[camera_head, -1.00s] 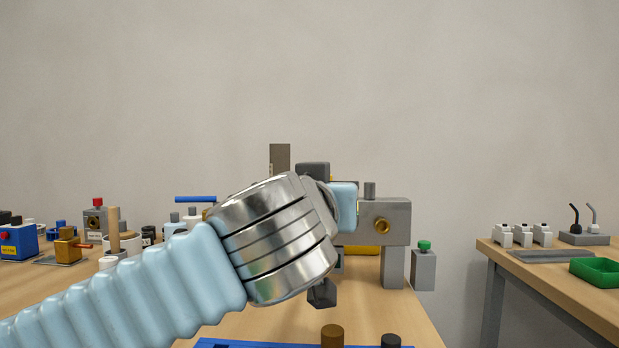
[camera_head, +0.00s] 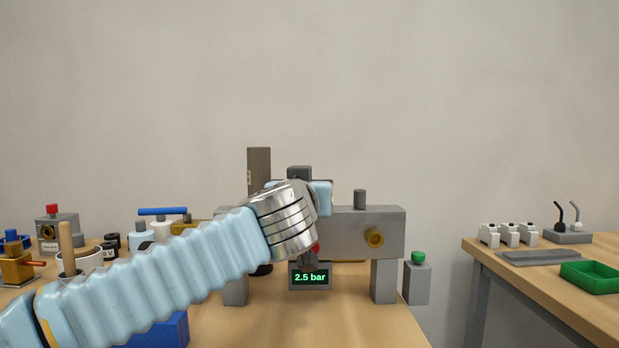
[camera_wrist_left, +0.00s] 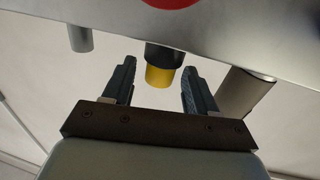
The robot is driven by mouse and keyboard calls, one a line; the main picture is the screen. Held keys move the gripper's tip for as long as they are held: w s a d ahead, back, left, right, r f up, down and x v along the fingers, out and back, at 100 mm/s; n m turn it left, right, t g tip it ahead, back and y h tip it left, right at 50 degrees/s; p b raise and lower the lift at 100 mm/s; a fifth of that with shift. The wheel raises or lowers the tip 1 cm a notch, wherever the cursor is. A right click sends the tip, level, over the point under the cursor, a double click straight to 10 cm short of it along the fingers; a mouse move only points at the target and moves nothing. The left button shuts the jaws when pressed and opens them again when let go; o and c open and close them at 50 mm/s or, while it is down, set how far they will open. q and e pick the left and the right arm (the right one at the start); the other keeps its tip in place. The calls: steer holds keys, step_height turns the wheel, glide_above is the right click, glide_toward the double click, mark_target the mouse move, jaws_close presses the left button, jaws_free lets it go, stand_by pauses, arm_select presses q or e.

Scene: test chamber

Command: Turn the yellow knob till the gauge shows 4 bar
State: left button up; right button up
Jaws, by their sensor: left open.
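The yellow knob (camera_wrist_left: 159,77) sits on a dark collar under a grey metal body in the left wrist view. My left gripper (camera_wrist_left: 159,65) is open, with one finger on each side of the knob and visible gaps to both. In the head view my left arm and wrist cover the middle of the grey block (camera_head: 345,228), hiding the knob and the fingertips. The gauge display (camera_head: 310,277) below the block reads 2.5 bar in green. My right gripper is not in view.
A brass port (camera_head: 374,238) is on the block's front. A grey box with a green button (camera_head: 418,257) stands to its right. Several bottles and fixtures crowd the left of the table. A green tray (camera_head: 590,277) is on a separate right-hand table. The front tabletop is mostly clear.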

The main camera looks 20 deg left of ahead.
arm_select(q)
steer(key=shift+x, duration=0.95)
steer(key=shift+c, duration=0.4)
steer(key=c, duration=0.8)
steer(key=shift+a+f+m+h, duration=0.1)
steer(key=shift+f+m+h, duration=0.1)
steer(key=shift+m+h, duration=0.3)
steer(key=shift+c, duration=0.2)
steer(key=shift+r+m+h, duration=0.1)
steer(key=shift+m+h, duration=0.3)
steer(key=shift+h, duration=0.3)
steer(key=shift+r+m+h, duration=0.15)
steer(key=shift+m+h, duration=0.35)
steer(key=shift+h, duration=0.3)
steer(key=shift+f+m+h, duration=0.25)
steer(key=shift+m+h, duration=0.25)
steer(key=shift+h, duration=0.5)
steer(key=shift+m+h, duration=0.3)
steer(key=shift+h, duration=0.1)
steer(key=shift+r, duration=0.1)
